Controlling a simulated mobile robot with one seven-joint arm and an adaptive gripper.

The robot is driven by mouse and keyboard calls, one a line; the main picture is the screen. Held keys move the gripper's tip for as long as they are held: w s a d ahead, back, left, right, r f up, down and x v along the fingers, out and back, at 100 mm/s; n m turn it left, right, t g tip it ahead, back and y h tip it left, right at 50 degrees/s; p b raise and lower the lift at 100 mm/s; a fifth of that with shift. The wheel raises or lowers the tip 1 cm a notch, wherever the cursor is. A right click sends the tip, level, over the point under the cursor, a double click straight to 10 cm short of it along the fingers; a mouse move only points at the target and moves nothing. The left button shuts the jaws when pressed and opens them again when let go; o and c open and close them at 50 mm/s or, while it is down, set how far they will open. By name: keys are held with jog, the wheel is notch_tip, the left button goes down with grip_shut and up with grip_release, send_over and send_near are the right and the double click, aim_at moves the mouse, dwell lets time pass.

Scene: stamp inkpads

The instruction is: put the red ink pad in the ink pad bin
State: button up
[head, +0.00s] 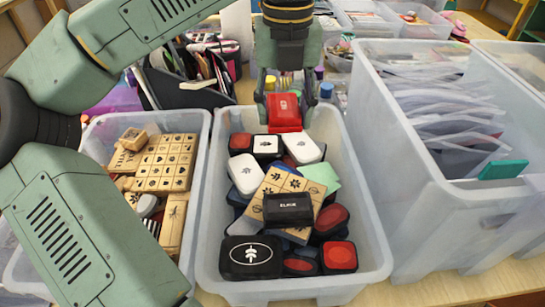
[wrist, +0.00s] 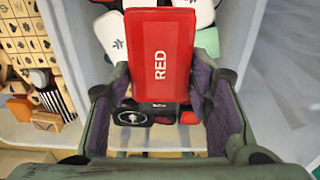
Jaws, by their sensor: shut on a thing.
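The red ink pad (head: 283,108) is a red box held between the fingers of my gripper (head: 285,100), which is shut on it. In the wrist view the pad (wrist: 160,50) shows its face with the word RED, and a finger stands on each side. The ink pad bin (head: 295,291) is a translucent tub in the middle of the head view, filled with several black, white, red and wooden pads and stamps. The held pad appears above the bin's back part. The exact height of the pad over the bin is hard to tell.
A tub of wooden stamps (head: 206,122) stands to the left. A taller clear bin with plastic sleeves (head: 435,230) stands to the right. A dark organiser (head: 190,95) and small bottles (head: 327,91) stand behind. My arm covers the left of the head view.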

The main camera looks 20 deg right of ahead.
jog(key=shift+w+f, duration=0.2)
jog(key=shift+f, duration=0.1)
jog(key=p, duration=0.1)
send_over(282, 163)
notch_tip(282, 163, down, 6)
jog(key=shift+f, duration=1.65)
jog(key=shift+f, duration=0.1)
jog(key=shift+f, duration=0.15)
jog(key=o, duration=1.2)
jog(key=shift+r, duration=0.2)
notch_tip(282, 163, up, 12)
jog(key=shift+r+b, duration=0.1)
jog(key=shift+b, duration=0.25)
